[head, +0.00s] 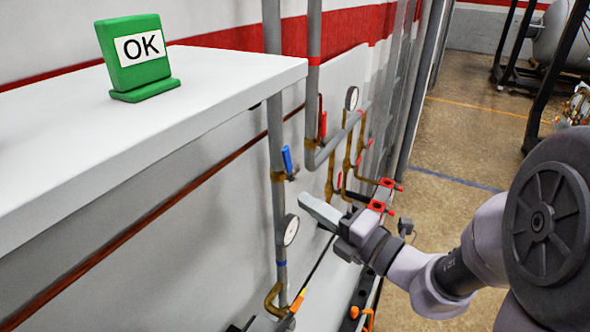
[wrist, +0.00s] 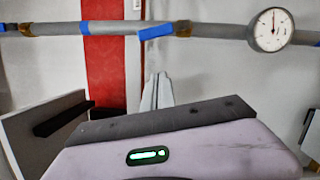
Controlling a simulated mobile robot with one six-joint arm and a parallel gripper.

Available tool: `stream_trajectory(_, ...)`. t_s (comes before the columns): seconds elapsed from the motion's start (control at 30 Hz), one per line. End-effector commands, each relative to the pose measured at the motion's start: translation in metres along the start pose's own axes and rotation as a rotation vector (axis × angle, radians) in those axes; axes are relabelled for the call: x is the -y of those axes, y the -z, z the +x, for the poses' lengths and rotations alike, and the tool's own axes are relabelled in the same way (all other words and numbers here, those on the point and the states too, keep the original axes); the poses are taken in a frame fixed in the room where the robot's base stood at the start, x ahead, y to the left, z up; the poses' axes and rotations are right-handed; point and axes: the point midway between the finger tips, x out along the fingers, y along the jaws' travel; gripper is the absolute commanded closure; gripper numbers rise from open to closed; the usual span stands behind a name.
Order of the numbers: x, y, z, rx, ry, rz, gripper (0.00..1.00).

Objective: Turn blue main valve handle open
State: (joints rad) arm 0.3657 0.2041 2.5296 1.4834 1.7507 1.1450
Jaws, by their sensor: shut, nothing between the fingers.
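The blue main valve handle (head: 287,159) is a short blue lever on a brass valve on the grey vertical pipe by the wall. It points up, nearly along the pipe and slightly tilted. In the wrist view the blue handle (wrist: 156,32) lies almost along the pipe, which runs across the picture. My gripper (head: 304,199) is shut and empty, below and to the right of the handle in the head view. In the wrist view the shut fingers (wrist: 157,82) point toward the handle, with a visible gap between them.
A round gauge (head: 291,230) sits on the same pipe below the valve; it also shows in the wrist view (wrist: 272,29). Red-handled valves (head: 378,206) and brass pipes are close behind my gripper. A white shelf (head: 200,95) with a green OK sign (head: 140,60) juts out at left.

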Motion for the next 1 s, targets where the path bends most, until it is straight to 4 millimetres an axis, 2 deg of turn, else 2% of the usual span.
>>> stream_trajectory(0.37,-0.001,0.003,0.083,-0.008,-0.001,-0.005,1.0)
stream_trajectory(0.5,-0.001,-0.022,0.087,-0.003,0.0,-0.007,1.0)
stream_trajectory(0.6,0.0,-0.031,0.09,-0.004,0.0,-0.006,1.0)
stream_trajectory(1.0,0.0,-0.037,0.091,-0.006,0.0,-0.007,1.0)
